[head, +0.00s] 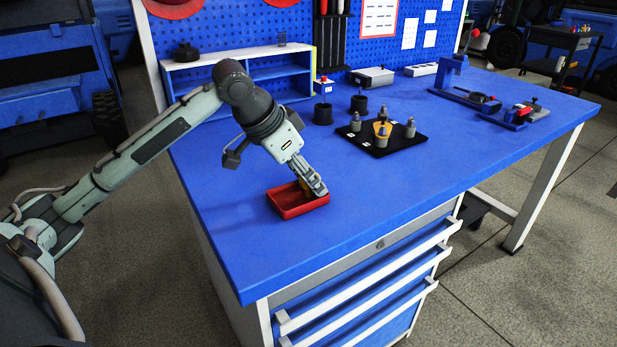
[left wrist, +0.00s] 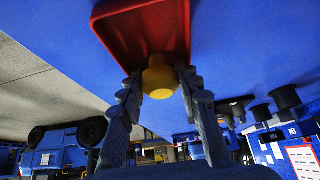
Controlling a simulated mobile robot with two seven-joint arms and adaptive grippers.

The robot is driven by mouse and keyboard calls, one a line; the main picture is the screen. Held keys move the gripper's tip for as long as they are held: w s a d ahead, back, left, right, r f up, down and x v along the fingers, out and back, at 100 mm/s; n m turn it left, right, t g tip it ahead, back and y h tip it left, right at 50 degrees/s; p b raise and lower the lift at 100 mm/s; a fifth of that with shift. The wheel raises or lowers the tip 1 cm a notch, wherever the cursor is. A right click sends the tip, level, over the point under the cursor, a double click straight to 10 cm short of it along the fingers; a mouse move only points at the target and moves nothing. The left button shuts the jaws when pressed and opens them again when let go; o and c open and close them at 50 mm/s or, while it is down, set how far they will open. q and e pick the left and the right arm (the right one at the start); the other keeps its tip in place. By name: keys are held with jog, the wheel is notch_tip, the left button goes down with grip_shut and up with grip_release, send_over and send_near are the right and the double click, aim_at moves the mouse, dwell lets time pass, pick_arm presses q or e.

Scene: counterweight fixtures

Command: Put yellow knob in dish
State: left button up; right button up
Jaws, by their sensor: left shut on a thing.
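The yellow knob (left wrist: 160,80) is between the fingers of my left gripper (left wrist: 160,88) in the left wrist view. In the head view my left gripper (head: 316,188) points down at the red dish and is shut on the knob, which is mostly hidden there. The red dish (head: 290,213) sits on the blue table near its front left part, and its rim also shows in the left wrist view (left wrist: 112,30). The knob is over or inside the dish; I cannot tell if it touches the floor of it. My right gripper is not in view.
A black board (head: 398,145) with several grey pegs and a yellow piece lies behind the dish to the right. A blue fixture (head: 455,80) is at the far right. The table front (head: 370,215) is clear.

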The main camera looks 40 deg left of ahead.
pick_arm(q)
jog(key=shift+s+f+g, duration=0.25)
jog(key=shift+f+g, duration=0.05)
jog(key=shift+f, duration=0.35)
jog(key=o, duration=0.8)
jog(key=shift+f, duration=0.15)
jog(key=shift+o, duration=1.3)
jog(key=shift+w+d+f, duration=0.1)
jog(key=shift+r, duration=0.2)
jog(key=shift+w+r, duration=0.1)
jog(key=shift+r, duration=0.05)
jog(key=v, duration=1.3)
jog(key=shift+w+r, duration=0.1)
jog(key=shift+w, duration=0.05)
